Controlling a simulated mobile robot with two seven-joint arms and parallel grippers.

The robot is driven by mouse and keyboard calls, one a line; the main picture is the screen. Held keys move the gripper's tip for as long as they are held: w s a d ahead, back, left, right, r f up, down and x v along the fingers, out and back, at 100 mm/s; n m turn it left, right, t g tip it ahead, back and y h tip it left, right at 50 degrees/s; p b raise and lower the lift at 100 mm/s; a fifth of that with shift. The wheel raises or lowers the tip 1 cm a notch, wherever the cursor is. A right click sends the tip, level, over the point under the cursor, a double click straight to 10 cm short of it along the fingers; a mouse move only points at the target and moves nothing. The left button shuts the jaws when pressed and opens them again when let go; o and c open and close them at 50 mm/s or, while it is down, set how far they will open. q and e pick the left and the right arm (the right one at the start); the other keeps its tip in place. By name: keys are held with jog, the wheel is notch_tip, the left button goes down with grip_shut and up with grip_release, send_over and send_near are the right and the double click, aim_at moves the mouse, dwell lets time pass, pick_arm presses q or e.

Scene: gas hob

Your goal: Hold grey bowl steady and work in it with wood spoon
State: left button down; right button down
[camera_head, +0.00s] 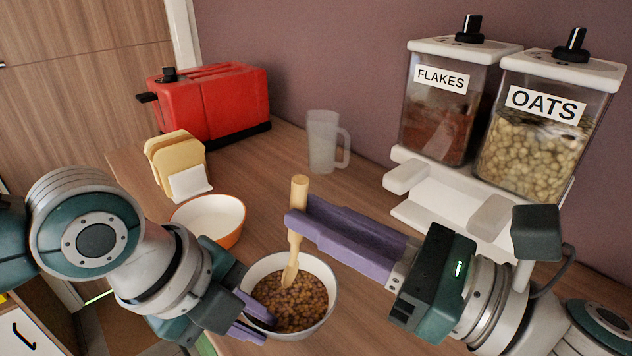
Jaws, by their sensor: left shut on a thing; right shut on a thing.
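The grey bowl (322,266) stands at the front of the wooden counter and holds brown flakes or pieces (300,303). My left gripper (256,312) is shut on the bowl's left rim, one purple finger inside and one outside. The wood spoon (296,244) is upright, its lower end in the bowl at the brown contents. My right gripper (298,222) reaches in from the right and is shut on the spoon's handle above the bowl. The spoon's tip is partly hidden among the contents.
An orange and white bowl (233,235) stands close behind my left gripper. Bread slices in a holder (190,183), a red toaster (215,105) and a clear jug (322,143) stand further back. FLAKES (437,110) and OATS (535,135) dispensers stand at the right by the wall.

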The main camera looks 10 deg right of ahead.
aim_at(300, 248)
jog(key=shift+w+a+f, duration=0.1)
jog(key=shift+f, duration=1.1)
jog(key=shift+w+a+f, duration=0.1)
jog(key=shift+f, duration=1.05)
jog(key=shift+a, duration=0.1)
